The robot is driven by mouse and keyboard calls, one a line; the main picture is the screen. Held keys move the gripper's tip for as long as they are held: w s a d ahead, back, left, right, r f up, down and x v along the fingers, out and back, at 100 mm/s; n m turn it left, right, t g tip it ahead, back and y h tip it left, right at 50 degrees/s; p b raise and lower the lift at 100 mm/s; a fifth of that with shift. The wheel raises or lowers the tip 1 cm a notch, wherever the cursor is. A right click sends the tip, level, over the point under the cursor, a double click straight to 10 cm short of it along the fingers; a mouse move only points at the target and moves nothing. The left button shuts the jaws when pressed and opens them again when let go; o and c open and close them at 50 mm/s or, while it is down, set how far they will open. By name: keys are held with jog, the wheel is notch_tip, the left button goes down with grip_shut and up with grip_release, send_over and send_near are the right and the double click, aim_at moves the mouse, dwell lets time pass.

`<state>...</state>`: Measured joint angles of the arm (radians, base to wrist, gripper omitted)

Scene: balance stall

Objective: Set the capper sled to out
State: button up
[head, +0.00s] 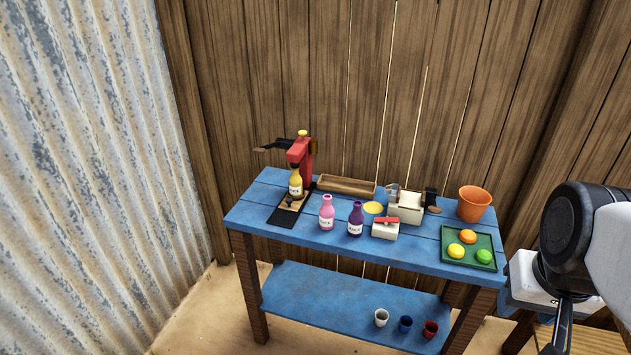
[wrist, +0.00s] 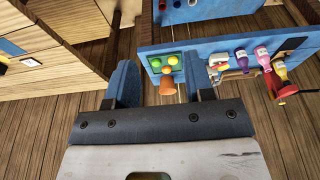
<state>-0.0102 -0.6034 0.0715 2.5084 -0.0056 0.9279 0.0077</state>
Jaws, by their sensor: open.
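The capper (head: 300,153) is a red press with a dark lever, at the left end of the blue table. Its wooden sled (head: 293,204) lies on a black base (head: 281,219), with a dark knob at its front. A yellow bottle (head: 296,184) stands on the sled under the red head. The base's front part is bare. In the wrist view the capper (wrist: 287,91) is at the far right, partly cut off. My gripper (wrist: 163,75) is open and empty, well away from the capper. In the head view my arm is at the right edge, beyond the table's right end.
A pink bottle (head: 326,212) and a purple bottle (head: 355,219) stand right of the sled. A wooden tray (head: 346,186) lies behind them. A red-topped white box (head: 385,229), orange pot (head: 474,204) and green tray (head: 483,260) are farther right. Cups stand on the lower shelf (head: 330,300).

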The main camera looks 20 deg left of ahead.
jog(key=w+a+r+n, duration=0.1)
jog(key=w+a, duration=0.3)
jog(key=w, duration=0.3)
jog(key=w+a+n, duration=0.1)
jog(key=w+a, duration=0.3)
jog(key=w, duration=0.4)
jog(key=n+y, duration=0.3)
jog(key=n, duration=0.4)
send_over(289, 199)
jog(key=s+d, duration=0.3)
notch_tip(289, 199, down, 21)
jog(key=shift+w+a, duration=0.25)
jog(key=shift+f, duration=0.15)
jog(key=shift+x, duration=3.75)
jog(key=shift+w+a, duration=0.1)
jog(key=shift+w, duration=0.05)
jog(key=shift+c, duration=0.3)
